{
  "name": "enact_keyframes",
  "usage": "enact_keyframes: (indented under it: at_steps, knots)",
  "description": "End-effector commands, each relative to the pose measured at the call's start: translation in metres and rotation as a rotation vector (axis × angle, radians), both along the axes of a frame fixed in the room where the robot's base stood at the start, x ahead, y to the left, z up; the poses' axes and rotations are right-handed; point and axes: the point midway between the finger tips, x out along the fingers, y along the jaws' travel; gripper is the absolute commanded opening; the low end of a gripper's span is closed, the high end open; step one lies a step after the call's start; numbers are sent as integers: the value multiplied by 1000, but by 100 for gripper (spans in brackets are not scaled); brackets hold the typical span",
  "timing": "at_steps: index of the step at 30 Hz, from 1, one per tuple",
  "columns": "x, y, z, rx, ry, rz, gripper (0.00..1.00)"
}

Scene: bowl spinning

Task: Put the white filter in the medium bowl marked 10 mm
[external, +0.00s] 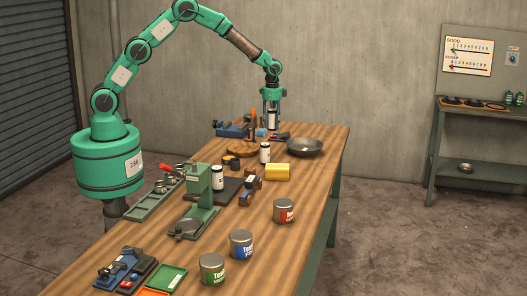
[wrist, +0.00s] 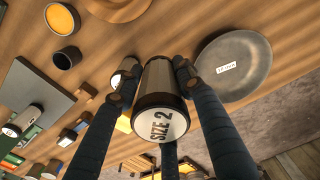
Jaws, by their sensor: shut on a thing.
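My gripper (external: 271,113) is shut on a cylinder (wrist: 160,100) with a dark body, a pale band and a white end face reading "SIZE 2". It holds it upright above the far part of the table. The same white-and-dark cylinder shows in the external view (external: 272,121). A dark grey round bowl (external: 305,147) sits on the table to the right of and below my gripper. In the wrist view the bowl (wrist: 238,84) is right of my fingers, apart from the cylinder. It has a white label whose text is too small to read surely.
Similar white-and-black cylinders stand at the middle (external: 265,153) and on a dark plate (external: 218,178). The table's right edge is beyond the bowl.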

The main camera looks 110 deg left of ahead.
Motion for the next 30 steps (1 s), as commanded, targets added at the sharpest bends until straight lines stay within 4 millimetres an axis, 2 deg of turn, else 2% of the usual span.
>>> enact_keyframes:
  at_steps: [4,6,12,18,30]
  knots:
    - [-16,24,0,0,0,47,9]
    - [-14,20,-17,-2,2,41,9]
    - [-14,20,-51,-1,1,40,9]
    - [-13,20,-76,0,0,39,9]
    - [-13,20,-81,0,-1,39,9]
